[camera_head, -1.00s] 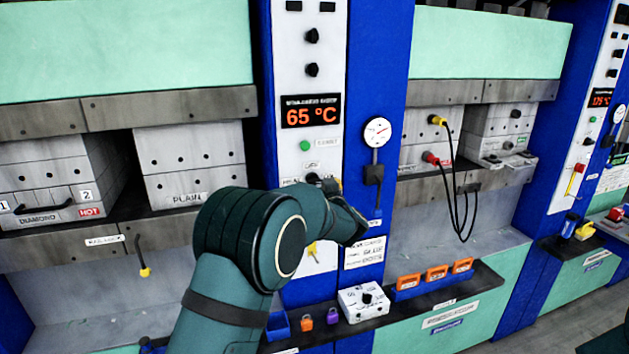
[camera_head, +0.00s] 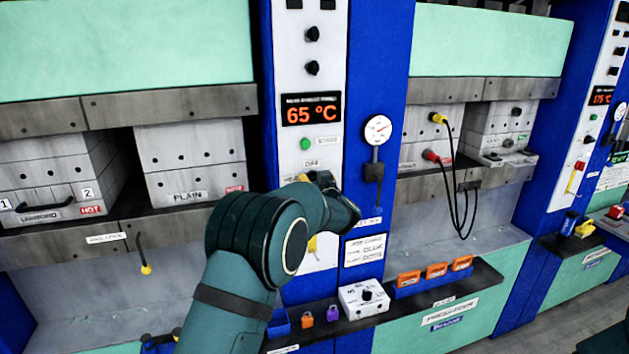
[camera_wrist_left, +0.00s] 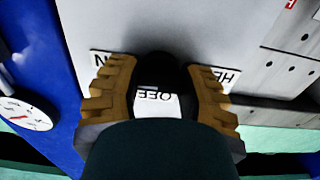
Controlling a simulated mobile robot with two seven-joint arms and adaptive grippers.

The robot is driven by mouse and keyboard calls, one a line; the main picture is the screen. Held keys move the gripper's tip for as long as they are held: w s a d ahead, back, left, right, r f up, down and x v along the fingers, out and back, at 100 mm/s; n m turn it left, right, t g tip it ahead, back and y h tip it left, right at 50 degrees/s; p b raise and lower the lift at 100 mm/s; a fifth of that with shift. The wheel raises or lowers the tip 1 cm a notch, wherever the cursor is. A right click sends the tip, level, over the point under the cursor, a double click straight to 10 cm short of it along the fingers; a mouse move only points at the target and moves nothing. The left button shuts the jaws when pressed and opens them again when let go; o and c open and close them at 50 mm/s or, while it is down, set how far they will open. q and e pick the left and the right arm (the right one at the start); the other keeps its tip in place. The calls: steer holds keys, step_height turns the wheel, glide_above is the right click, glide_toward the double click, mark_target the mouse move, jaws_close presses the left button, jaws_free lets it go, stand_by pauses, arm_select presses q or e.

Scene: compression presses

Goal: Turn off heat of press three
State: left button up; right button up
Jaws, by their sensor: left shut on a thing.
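The white control panel (camera_head: 300,140) has an orange 65 °C display (camera_head: 311,109) and a green button (camera_head: 305,144). Below these is an OFF label (camera_head: 312,163). My left gripper (camera_head: 318,180) is at the panel just below that label, partly hidden by my own wrist. In the left wrist view, its two brown ridged fingers (camera_wrist_left: 161,88) are shut on a black knob (camera_wrist_left: 160,68). An OFF label (camera_wrist_left: 157,98) shows between the fingers, with partly covered side labels. The knob's pointer direction cannot be told. My right gripper is not in view.
A round gauge (camera_head: 377,129) is mounted right of the panel. A shelf below carries a white box with a dial (camera_head: 364,299), orange blocks (camera_head: 436,271) and small padlocks (camera_head: 319,316). Cables (camera_head: 456,190) hang at the right press. A block (camera_head: 190,160) at left is marked HOT.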

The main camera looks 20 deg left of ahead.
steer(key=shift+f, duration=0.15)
arm_select(q)
steer(key=n+b, duration=0.3)
steer(key=shift+f, duration=0.15)
steer(key=n+b, duration=0.4)
steer(key=n, duration=0.2)
steer(key=n+b, duration=0.4)
steer(key=n, duration=0.1)
steer(key=shift+n+b, duration=1.25)
steer(key=shift+n, duration=0.75)
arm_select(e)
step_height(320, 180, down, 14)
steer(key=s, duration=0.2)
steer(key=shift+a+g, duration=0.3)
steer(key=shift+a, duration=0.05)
arm_select(q)
steer(key=shift+r, duration=0.2)
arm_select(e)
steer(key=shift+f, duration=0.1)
arm_select(q)
steer(key=o, duration=1.2)
